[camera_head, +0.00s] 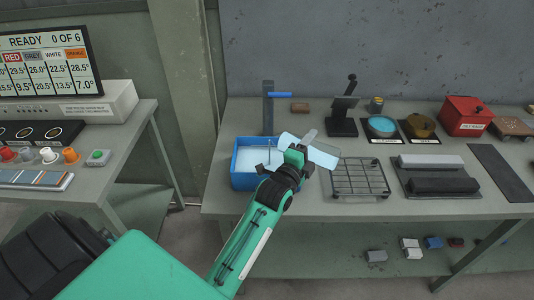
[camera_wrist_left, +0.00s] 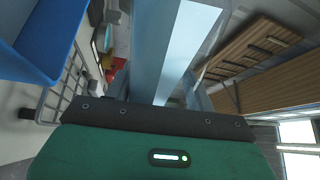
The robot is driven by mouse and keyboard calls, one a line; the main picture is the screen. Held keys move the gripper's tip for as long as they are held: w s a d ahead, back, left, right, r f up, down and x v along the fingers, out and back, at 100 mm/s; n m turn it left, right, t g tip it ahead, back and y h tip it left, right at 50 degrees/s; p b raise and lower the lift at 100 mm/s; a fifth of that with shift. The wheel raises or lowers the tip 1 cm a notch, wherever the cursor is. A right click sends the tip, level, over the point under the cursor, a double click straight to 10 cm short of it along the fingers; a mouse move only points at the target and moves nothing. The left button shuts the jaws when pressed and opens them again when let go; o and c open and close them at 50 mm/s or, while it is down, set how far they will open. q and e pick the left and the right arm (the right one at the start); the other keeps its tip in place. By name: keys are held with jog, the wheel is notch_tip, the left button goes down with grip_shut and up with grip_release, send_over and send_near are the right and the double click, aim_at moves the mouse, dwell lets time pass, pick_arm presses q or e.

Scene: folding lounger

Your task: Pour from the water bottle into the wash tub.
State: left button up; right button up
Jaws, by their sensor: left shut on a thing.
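The blue wash tub (camera_head: 245,181) stands at the left end of the workbench, with pale water inside. It also shows at the upper left of the left wrist view (camera_wrist_left: 40,45). My left gripper (camera_head: 299,153) is shut on the clear, pale-blue water bottle (camera_head: 322,158), just right of the tub. The bottle is tipped well over, with its left end near the tub's right side. I cannot tell whether water is running out. In the left wrist view the bottle (camera_wrist_left: 178,50) fills the space between the fingers. My right gripper is not in view.
A wire rack (camera_head: 358,178) lies right of the tub. A blue-handled tap post (camera_head: 268,108) and a black stand (camera_head: 342,115) are behind. A console table (camera_head: 90,185) is at left.

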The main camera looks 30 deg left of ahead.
pick_arm(q)
jog(key=shift+n, duration=0.3)
dwell(0.5)
jog(key=shift+a+f, duration=0.1)
jog(key=shift+f, duration=0.05)
dwell(0.9)
jog(key=m+b, duration=0.1)
jog(key=f+m+b, duration=0.1)
jog(key=m+b, duration=0.1)
jog(key=shift+d, duration=0.2)
jog(key=shift+d+m+h, duration=0.25)
jog(key=shift+m+h, duration=0.05)
jog(key=shift+m, duration=0.5)
jog(key=shift+d+r, duration=0.1)
jog(key=shift+r, duration=0.1)
jog(key=shift+d+m, duration=0.1)
jog(key=shift+m, duration=0.2)
